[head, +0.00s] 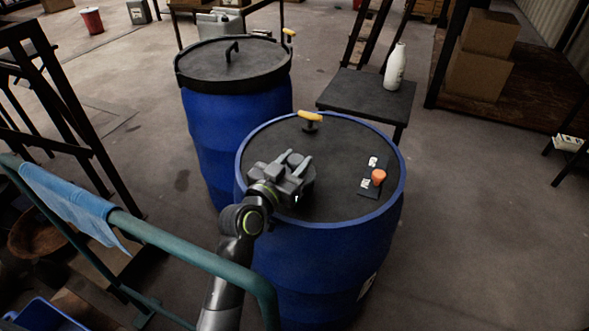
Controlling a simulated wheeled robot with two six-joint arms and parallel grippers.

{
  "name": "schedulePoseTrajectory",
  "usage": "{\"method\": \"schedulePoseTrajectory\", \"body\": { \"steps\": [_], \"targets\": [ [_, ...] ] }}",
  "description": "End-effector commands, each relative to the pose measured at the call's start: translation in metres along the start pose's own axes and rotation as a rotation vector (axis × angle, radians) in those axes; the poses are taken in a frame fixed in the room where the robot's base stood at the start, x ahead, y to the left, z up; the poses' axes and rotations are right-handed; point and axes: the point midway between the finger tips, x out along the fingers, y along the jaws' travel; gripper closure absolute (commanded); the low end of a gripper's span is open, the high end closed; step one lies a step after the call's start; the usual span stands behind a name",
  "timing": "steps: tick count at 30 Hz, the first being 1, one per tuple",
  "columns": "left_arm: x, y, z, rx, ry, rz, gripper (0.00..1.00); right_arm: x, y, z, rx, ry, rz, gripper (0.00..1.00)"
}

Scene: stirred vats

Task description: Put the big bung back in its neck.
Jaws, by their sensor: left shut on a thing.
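The near blue drum (320,262) stands upright with a dark top (345,150) inside its blue rim. My left gripper (293,172) is over the left part of this top. It is shut on a dark grey round piece (294,159), which seems to be the big bung; the fingers cover much of it. I cannot tell whether the piece touches the top. The neck is not clearly visible; the gripper hides the top beneath it. My right gripper is not in view.
On the drum top are a yellow-handled fitting (310,117) at the back and an orange cap (378,177) between small labels. A second lidded blue drum (215,130) stands behind left. A white bottle (395,68) stands on a dark stand (365,96). A teal rail (190,252) crosses front left.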

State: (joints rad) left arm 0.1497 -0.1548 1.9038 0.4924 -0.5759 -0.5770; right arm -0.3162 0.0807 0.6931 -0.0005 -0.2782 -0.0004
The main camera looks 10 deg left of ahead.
Motion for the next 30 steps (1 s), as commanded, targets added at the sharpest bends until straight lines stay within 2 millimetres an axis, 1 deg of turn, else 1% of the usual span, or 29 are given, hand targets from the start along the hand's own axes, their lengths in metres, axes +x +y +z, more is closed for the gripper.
{"method": "schedulePoseTrajectory", "body": {
  "steps": [1, 3, 11, 20, 21, 25, 26, 30],
  "targets": [
    [0.0, 0.0, 0.01, -0.002, -0.003, 0.0, 0.92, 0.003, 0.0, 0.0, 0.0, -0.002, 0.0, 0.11],
    [0.0, 0.0, 0.014, -0.001, 0.0, 0.0, 0.92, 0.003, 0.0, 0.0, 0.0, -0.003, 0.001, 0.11],
    [0.0, 0.0, 0.015, 0.0, 0.001, -0.001, 0.92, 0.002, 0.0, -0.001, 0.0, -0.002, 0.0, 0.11],
    [0.0, 0.0, 0.025, 0.0, 0.001, 0.0, 0.92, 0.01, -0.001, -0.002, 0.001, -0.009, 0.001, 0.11],
    [0.0, 0.0, 0.024, 0.0, 0.001, 0.0, 0.63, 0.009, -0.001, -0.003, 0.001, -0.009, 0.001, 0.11],
    [0.0, 0.0, 0.023, 0.0, 0.0, 0.0, 0.46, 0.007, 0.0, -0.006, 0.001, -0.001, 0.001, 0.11],
    [0.0, 0.0, 0.023, 0.0, 0.0, 0.0, 0.44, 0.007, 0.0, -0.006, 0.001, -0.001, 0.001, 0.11],
    [0.0, 0.0, 0.023, 0.0, 0.0, 0.0, 0.44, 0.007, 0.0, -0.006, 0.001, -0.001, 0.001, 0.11]
  ]
}}
